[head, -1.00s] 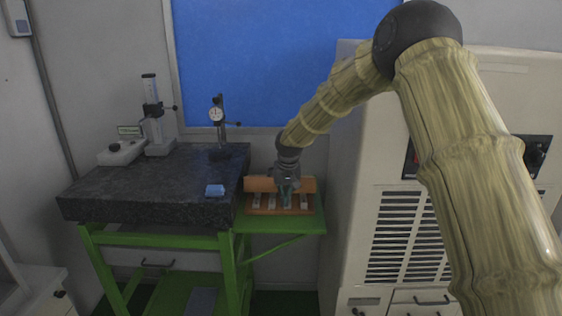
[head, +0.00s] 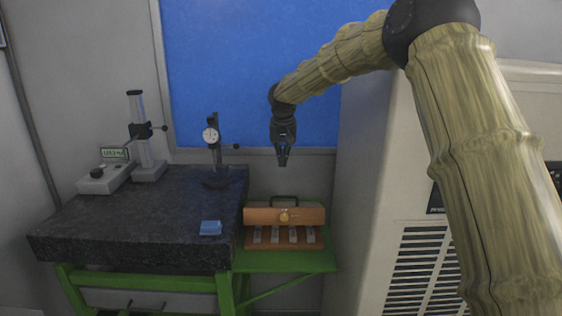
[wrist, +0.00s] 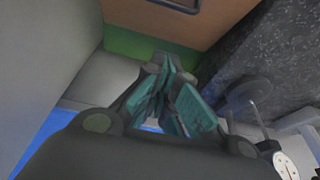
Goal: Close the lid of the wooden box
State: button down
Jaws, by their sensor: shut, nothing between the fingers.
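The wooden box (head: 248,240) stands on the green side shelf. Its orange-brown lid (head: 262,216) is raised at the back, with a brass-coloured latch and a dark handle on top. The inside is open to view below the lid, with several grey metal pieces in a row. The lid's exact angle is hard to tell. In the wrist view my gripper (wrist: 168,80) shows teal finger pads, with brown wood at the top edge.
A beige cabinet (head: 375,200) is close on the right. The air above the box is free.

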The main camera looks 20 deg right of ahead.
aim_at(284, 207)
jog(key=shift+s+d+f+p, duration=0.1)
jog(key=shift+s+f+p, duration=0.1)
jog(key=shift+f+p, duration=1.65)
jog(key=shift+s+d+f+p, duration=0.15)
jog(key=shift+f+p, duration=0.45)
jog(key=shift+f, duration=2.35)
jog(key=shift+a+f, duration=0.1)
jog(key=shift+f, duration=0.2)
jog(key=shift+s+a, duration=0.1)
